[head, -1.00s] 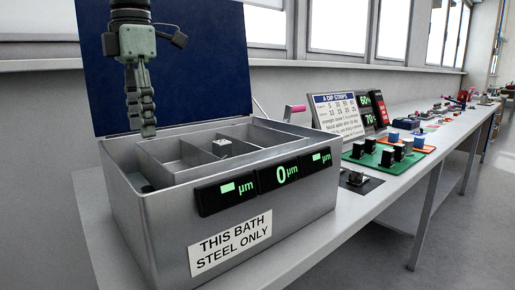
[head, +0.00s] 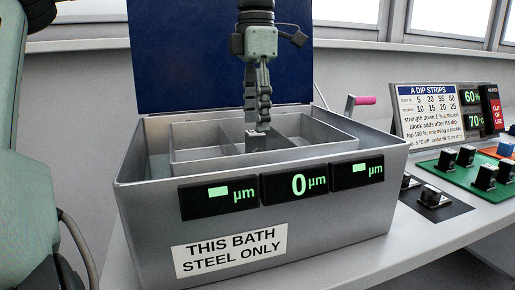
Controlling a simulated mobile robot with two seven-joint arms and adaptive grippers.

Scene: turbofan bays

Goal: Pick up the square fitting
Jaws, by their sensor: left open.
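The square fitting (head: 254,133) is a small pale block in the middle compartment of the grey steel bath (head: 150,205). It is mostly hidden behind my left gripper (head: 262,122), so only a little of it shows. My left gripper points straight down into the bath, with its fingertips right at the fitting. The fingers are open and seen edge-on; I cannot tell whether they touch the fitting or stand around it. My right gripper is not in view.
Thin dividers (head: 290,127) split the bath's inner tray. A blue lid (head: 185,60) stands up behind it. A pink-handled lever (head: 364,100) is at the right. Beyond are a dip-strip sign (head: 430,112) and a green board (head: 470,180) with dark blocks.

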